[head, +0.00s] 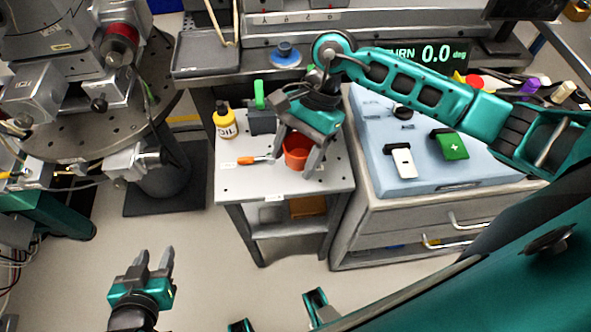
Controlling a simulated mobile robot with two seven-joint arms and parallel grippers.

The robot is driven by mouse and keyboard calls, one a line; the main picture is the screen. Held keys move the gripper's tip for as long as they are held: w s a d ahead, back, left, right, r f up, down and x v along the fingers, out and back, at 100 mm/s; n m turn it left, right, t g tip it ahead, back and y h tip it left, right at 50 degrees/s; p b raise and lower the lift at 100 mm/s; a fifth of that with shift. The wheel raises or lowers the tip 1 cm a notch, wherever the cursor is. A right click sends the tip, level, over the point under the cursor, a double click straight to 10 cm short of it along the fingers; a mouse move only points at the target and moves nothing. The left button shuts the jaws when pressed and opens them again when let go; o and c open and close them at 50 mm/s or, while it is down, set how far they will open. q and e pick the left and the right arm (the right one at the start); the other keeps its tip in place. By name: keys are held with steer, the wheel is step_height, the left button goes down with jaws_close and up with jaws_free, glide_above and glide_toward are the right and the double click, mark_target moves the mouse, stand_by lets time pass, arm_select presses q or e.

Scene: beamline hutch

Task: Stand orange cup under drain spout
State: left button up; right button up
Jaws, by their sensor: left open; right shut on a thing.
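The orange cup (297,150) is upright over the right part of the small white table (240,189). My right gripper (295,165) reaches down from above and is shut on the cup, one finger on each side. I cannot tell whether the cup's base touches the table. My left gripper (155,258) is open and empty, low over the floor at the lower left. I cannot make out the drain spout for certain; a thin beige bent piece (222,24) rises above a dark tray (207,52) at the back.
On the small table, a yellow oil bottle (225,124), an orange-handled screwdriver (254,160) and a grey block with a green part (262,120) stand or lie left of the cup. A drawer cabinet with a blue mat (440,185) is to the right. The table's front left is clear.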

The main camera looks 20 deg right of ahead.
mark_target(290, 189)
steer(key=shift+f, duration=3.5)
steer(key=shift+f+b, duration=0.15)
steer(key=shift+b, duration=0.3)
steer(key=o, duration=1)
steer(key=shift+o, duration=0.2)
